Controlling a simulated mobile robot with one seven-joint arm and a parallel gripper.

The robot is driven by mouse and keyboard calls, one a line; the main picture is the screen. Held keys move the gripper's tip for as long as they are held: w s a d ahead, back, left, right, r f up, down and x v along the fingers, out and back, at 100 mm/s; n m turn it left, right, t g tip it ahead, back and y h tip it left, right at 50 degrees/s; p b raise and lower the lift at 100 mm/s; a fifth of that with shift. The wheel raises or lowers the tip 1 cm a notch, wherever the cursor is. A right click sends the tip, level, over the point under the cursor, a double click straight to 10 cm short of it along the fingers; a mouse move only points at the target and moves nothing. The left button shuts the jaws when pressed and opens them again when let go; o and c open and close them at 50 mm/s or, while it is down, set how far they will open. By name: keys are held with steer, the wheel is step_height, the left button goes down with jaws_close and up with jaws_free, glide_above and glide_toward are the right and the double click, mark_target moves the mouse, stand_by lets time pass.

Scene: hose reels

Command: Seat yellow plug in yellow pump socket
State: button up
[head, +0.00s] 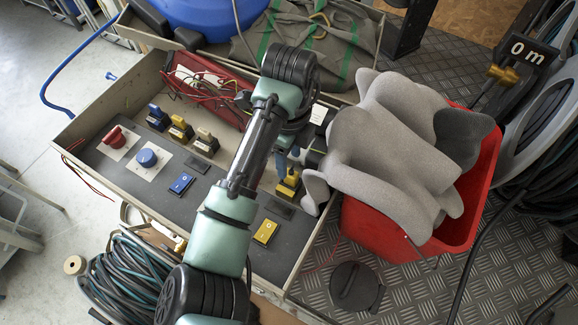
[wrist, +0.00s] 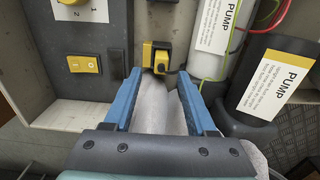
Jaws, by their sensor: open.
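A yellow block with black parts (head: 288,184) stands on the right part of the console panel. In the wrist view this yellow and black piece (wrist: 158,56) is just beyond my fingertips, and a dark cable runs off to its right. I cannot tell whether it is the plug, its socket, or both joined. My gripper (head: 291,162) is above it. In the wrist view my gripper (wrist: 158,76) has its blue fingers spread, with a pale grey shape behind them. Another yellow and black connector (head: 181,129) stands in the row at the panel's back left.
A blue connector (head: 158,117) and a beige one (head: 206,142) flank the left yellow one. A yellow rocker switch (head: 265,232) is nearby. Pump cylinders (wrist: 275,87) stand close right of my fingers. A lumpy grey object (head: 390,150) fills the red bin (head: 487,185).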

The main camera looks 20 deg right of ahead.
mark_target(290, 172)
steer(key=w+d+r+n+t+h, duration=0.2)
steer(key=w+d+r+t, duration=0.1)
steer(key=r, duration=0.4)
steer(key=w+d+r+n+t+h, duration=0.2)
steer(key=r+n, duration=0.1)
steer(key=r, duration=0.4)
steer(key=w+d+r+n+t+h, duration=0.2)
steer(key=w+d+r+t, duration=0.1)
steer(key=r, duration=0.5)
steer(key=w+a+r+n+t+h, duration=0.1)
steer(key=a+r+n+t+h, duration=0.15)
steer(key=r+n+t, duration=0.7)
steer(key=s+a+r+n+t+y, duration=0.4)
steer(key=a+r, duration=0.5)
steer(key=r, duration=0.4)
steer(key=s+a+r+n+t+y, duration=0.4)
steer(key=s+a+r+n+t, duration=0.2)
steer(key=s+a+r+n, duration=0.2)
step_height(290, 172, up, 5)
steer(key=shift+s+a+f, duration=0.1)
steer(key=shift+s+a, duration=1.05)
steer(key=shift+s, duration=0.1)
steer(key=shift+y, duration=0.25)
